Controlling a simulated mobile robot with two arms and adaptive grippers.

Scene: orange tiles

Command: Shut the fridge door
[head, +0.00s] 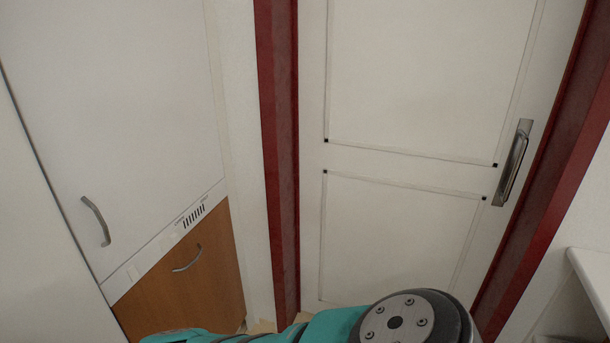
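A tall white appliance door (120,110), which looks like the fridge door, stands on the left of the head view. It has a curved metal handle (97,221) near its lower left. It appears roughly flush with the white vented strip (165,238) below it, with no inside showing; I cannot tell whether it is fully closed. A teal arm of mine with a dark round joint crosses the bottom edge. Neither gripper is in view.
Below the strip is a wooden front (190,285) with a curved handle (187,259). A white room door (400,230) in a dark red frame (279,150) looks shut, with a metal handle (513,163). A white ledge (592,275) juts in at lower right.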

